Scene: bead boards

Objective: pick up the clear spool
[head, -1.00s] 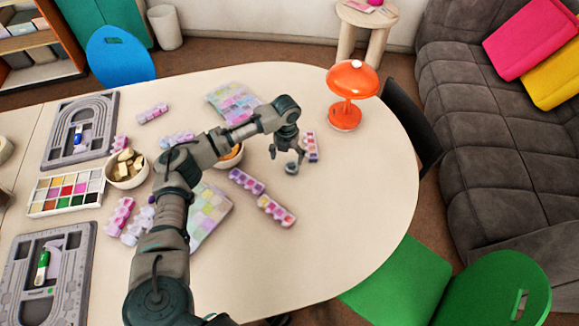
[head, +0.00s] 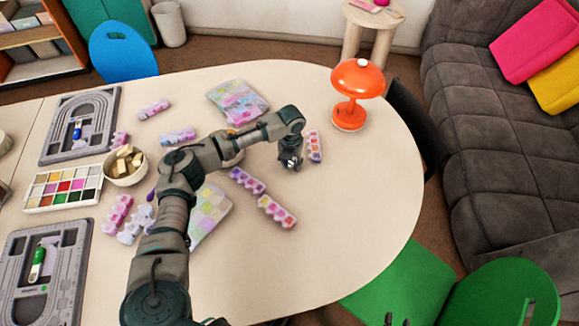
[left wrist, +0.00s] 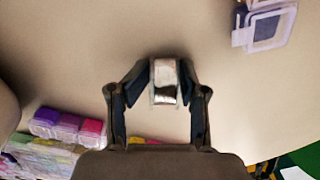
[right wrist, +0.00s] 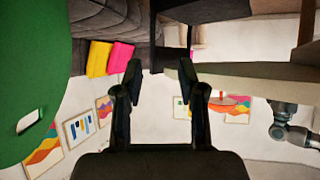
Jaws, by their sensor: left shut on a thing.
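The clear spool (left wrist: 165,84) is a small, shiny, see-through piece. In the left wrist view it sits between the two fingertips of my left gripper (left wrist: 165,78), which touch its sides. In the head view my left gripper (head: 290,162) points down at the right part of the table, and its fingers mostly hide the spool. I cannot tell whether the spool is touching the table. My right gripper (right wrist: 161,78) is open and empty, away from the table top's objects.
Bead boxes (head: 314,147) and (head: 277,211) lie close to my left gripper. An orange lamp (head: 356,80) stands behind it to the right. Bowls, bead boards (head: 108,140) and a colour tray (head: 40,205) fill the left. The table's right front is clear.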

